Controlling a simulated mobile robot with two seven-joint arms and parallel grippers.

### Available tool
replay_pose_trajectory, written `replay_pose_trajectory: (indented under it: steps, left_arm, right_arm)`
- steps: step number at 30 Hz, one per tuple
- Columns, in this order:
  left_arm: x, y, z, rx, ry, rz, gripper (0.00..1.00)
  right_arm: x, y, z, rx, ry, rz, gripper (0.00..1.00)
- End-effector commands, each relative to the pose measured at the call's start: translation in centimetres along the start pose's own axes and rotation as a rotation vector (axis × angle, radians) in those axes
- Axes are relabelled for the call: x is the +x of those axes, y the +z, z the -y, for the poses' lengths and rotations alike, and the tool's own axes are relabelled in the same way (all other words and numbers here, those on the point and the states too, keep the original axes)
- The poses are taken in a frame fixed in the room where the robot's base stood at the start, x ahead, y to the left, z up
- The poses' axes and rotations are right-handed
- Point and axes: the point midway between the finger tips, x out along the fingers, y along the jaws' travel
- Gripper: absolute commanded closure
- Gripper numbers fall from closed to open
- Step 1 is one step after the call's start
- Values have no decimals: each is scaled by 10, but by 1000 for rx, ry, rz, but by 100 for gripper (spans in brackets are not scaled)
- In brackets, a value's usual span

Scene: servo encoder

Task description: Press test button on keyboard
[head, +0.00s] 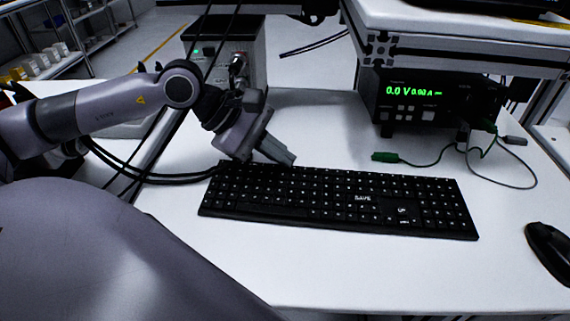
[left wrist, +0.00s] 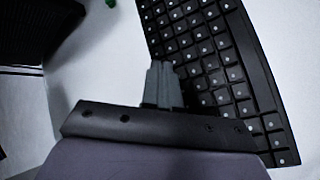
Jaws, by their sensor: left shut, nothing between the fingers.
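A black keyboard (head: 335,198) lies on the white table. In the left wrist view the closed fingertips (left wrist: 162,72) overlap the edge of the keyboard (left wrist: 205,50). I cannot tell whether they touch a key. My right gripper is not in view.
A power supply (head: 408,105) with a green display stands behind the keyboard under a shelf. A green lead (head: 388,157) lies in front of it. A black mouse (head: 549,250) is at the right. A grey box (head: 226,50) stands behind my left arm. The table in front of the keyboard is clear.

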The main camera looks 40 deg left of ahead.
Motion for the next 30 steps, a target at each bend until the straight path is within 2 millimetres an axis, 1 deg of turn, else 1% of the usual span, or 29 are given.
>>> replay_pose_trajectory:
  steps: [3,14,27,30]
  left_arm:
    - [-5,2,-4,2,4,-2,100]
    - [-8,4,-6,4,6,-3,100]
    - [-37,26,-27,4,6,-3,100]
    - [-41,28,-30,3,5,-3,100]
  right_arm:
    - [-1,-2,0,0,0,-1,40]
    - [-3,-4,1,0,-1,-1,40]
    - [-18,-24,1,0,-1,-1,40]
    - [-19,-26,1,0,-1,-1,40]
